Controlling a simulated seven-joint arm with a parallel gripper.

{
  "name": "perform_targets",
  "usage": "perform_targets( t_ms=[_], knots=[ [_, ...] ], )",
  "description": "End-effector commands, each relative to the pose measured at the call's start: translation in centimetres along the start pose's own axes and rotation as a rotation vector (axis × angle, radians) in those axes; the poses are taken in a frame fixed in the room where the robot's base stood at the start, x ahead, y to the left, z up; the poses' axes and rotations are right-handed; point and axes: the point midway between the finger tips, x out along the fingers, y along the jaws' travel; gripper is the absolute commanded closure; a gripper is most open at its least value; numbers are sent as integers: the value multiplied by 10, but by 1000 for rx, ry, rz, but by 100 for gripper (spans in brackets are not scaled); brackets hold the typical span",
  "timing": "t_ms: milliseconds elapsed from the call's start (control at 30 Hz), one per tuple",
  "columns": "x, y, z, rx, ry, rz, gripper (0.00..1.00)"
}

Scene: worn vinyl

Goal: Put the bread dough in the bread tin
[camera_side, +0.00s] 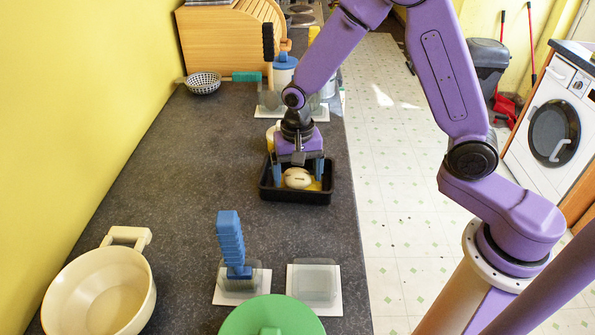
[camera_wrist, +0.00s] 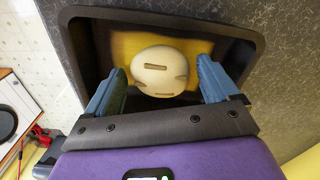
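The bread dough (camera_side: 297,178) is a pale, rounded lump with slashes on top. It sits inside the black bread tin (camera_side: 296,198), on something yellow at the tin's bottom. My gripper (camera_side: 298,174) points down into the tin, with one blue finger on either side of the dough. In the wrist view the dough (camera_wrist: 160,72) lies between the fingertips of my gripper (camera_wrist: 160,75), with a gap on each side, so the gripper is open. The tin's dark rim (camera_wrist: 165,14) shows around them.
A blue stacked piece (camera_side: 230,243) stands on a white card in front, beside another card with a clear block (camera_side: 315,283). A cream pan (camera_side: 100,292) and green round lid (camera_side: 272,318) are nearest. Behind the tin are a blue-lidded jar (camera_side: 285,70) and colander (camera_side: 203,83). The left-middle counter is clear.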

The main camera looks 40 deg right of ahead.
Motion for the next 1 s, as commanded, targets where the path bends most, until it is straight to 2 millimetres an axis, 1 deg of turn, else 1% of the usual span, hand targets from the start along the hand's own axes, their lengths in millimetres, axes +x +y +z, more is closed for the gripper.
perform_targets(
  t_ms=[233, 367, 467, 800, 900, 1000],
  knots=[
    [-1, 0, 0, 0, 0, 0, 12],
    [-9, 0, 0, 0, 1, -2, 12],
    [-22, -1, -1, 1, 3, -4, 12],
    [-89, -1, -1, 0, 4, -6, 12],
    [-104, -1, 0, 0, 3, -4, 12],
    [-115, -1, 0, 0, 2, -3, 12]
  ],
)
